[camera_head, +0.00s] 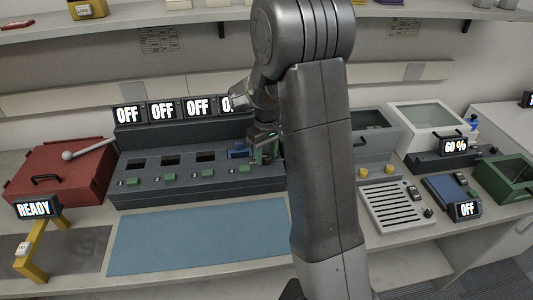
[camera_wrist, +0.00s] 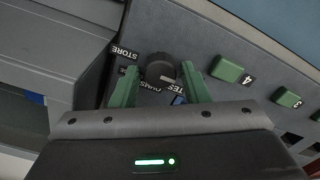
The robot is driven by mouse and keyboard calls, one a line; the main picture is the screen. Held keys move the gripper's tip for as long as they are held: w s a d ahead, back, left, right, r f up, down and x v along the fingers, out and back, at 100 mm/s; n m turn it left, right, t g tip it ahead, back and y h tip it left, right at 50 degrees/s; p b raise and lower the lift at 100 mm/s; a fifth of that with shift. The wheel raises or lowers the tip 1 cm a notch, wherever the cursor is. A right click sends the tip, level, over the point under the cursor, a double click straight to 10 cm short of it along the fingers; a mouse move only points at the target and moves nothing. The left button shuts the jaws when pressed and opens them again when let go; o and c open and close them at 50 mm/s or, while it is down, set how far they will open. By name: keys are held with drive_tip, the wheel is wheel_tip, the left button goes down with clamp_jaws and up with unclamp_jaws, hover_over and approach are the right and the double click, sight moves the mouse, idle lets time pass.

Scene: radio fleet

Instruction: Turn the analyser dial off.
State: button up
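A dark round dial (camera_wrist: 160,70) with a pale pointer mark sits on the grey panel in the wrist view. The pointer mark is on the dial's lower right side. My gripper (camera_wrist: 160,68) is open, with one green finger on each side of the dial and small gaps showing. In the head view my gripper (camera_head: 264,143) is at the right part of the dark grey bank (camera_head: 190,190); my arm hides the dial there.
Several displays (camera_head: 162,111) along the bank's back read OFF; one is partly hidden by my arm. Green buttons (camera_head: 170,176) line the bank's front. A blue mat (camera_head: 200,235) lies in front. A red case (camera_head: 65,170) stands left, other devices (camera_head: 395,205) right.

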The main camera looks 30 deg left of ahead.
sight(267, 155)
drive_tip(key=shift+o, duration=0.6)
wheel_tip(267, 155, up, 14)
drive_tip(key=shift+f, duration=0.25)
idle(0.4)
wheel_tip(267, 155, down, 14)
drive_tip(key=shift+r, duration=0.2)
idle(0.5)
